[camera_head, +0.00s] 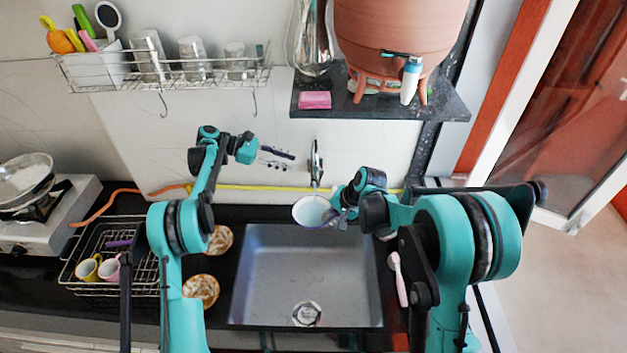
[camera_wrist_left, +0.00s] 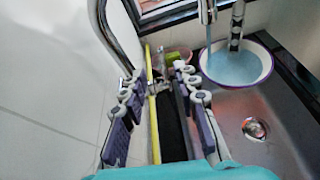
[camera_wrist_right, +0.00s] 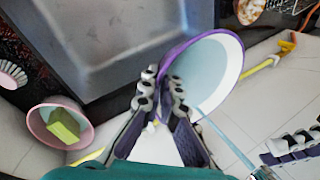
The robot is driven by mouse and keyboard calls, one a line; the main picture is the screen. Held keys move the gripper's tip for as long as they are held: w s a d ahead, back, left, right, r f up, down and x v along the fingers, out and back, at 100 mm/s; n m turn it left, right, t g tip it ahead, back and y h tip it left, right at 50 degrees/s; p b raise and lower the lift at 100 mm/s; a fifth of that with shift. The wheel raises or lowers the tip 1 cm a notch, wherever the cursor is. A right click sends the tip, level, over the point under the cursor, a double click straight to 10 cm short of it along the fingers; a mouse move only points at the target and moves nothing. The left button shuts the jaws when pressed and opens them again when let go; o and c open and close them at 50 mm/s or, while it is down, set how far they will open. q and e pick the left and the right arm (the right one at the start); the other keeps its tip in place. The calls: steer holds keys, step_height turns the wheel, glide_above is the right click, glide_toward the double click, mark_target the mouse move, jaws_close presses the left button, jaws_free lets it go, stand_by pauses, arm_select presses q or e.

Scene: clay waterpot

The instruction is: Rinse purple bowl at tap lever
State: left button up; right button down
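The purple bowl (camera_head: 309,211), white-blue inside with a purple rim, is held beneath the metal tap (camera_head: 316,165) over the back of the sink. My right gripper (camera_wrist_right: 164,88) is shut on its rim; the bowl also shows in the left wrist view (camera_wrist_left: 236,66). A pale blue streak (camera_wrist_right: 215,101) between tap and bowl looks like running water. My left gripper (camera_head: 291,160) is open and empty, left of the tap near the back wall; its spread fingers also show in the left wrist view (camera_wrist_left: 160,88). The tap lever cannot be made out clearly.
The grey sink (camera_head: 305,270) is empty. A dish rack (camera_head: 88,290) with cups stands at left, beside two brown-patterned round items. A brush (camera_head: 399,280) lies right of the sink. A pink bowl (camera_wrist_right: 43,119) holds a yellow-green sponge. The clay pot (camera_head: 395,35) stands on a shelf above.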

mark_target(321, 171)
arm_select(q)
steer(key=x, duration=1.2)
steer(key=shift+r, duration=0.15)
jaws_close()
